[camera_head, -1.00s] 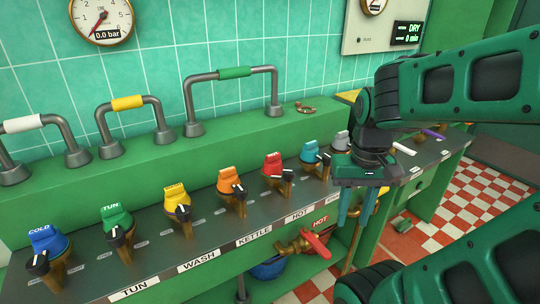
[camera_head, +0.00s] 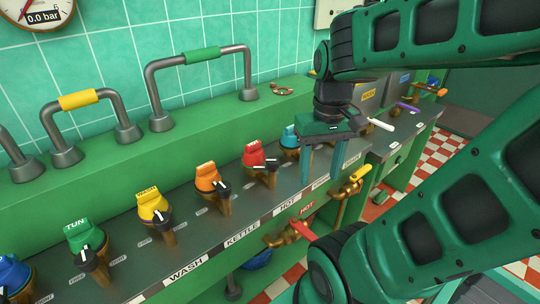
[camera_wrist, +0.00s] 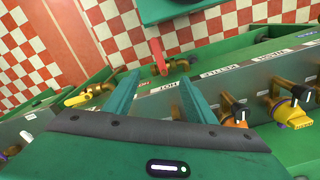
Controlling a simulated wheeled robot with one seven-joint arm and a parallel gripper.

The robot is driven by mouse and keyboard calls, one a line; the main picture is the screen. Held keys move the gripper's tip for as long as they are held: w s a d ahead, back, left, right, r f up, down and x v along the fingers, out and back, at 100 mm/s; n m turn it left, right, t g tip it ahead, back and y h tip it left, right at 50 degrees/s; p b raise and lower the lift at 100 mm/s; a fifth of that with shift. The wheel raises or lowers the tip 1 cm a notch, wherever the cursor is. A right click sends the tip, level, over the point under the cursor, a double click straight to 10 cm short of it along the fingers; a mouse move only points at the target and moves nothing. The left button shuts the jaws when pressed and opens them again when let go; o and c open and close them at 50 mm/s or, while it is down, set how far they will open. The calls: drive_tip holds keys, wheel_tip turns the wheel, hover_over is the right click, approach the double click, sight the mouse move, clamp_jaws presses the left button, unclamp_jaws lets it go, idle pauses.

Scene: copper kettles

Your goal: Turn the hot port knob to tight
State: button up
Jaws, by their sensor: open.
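The hot port knob is the red-topped valve (camera_head: 258,158) on the sloped grey panel, above the white HOT label (camera_head: 288,207). It has a black handle with a white pointer line and a brass body. My gripper (camera_head: 320,178) is open and empty, with its two green fingers pointing down just right of the red knob, apart from it. In the wrist view the gripper (camera_wrist: 160,76) spans the panel edge near the HOT label (camera_wrist: 188,92). The red knob is not clearly visible there, likely hidden by the gripper.
Orange (camera_head: 210,183), yellow (camera_head: 154,210) and green (camera_head: 86,240) knobs stand to the left. A cyan knob (camera_head: 290,137) sits close behind my gripper. A tap with a red lever (camera_head: 302,231) juts below the panel. Pipe handles (camera_head: 200,60) rise behind.

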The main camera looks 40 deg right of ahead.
sight(272, 160)
drive_tip(key=w+r+n, duration=0.4)
drive_tip(key=w+n, duration=0.4)
drive_tip(key=w, duration=0.9)
drive_tip(key=f, duration=0.7)
drive_tip(key=w+f, duration=0.1)
drive_tip(key=f, duration=0.2)
drive_tip(key=shift+f, duration=0.25)
drive_tip(key=shift+c, duration=0.6)
drive_tip(key=c, duration=0.9)
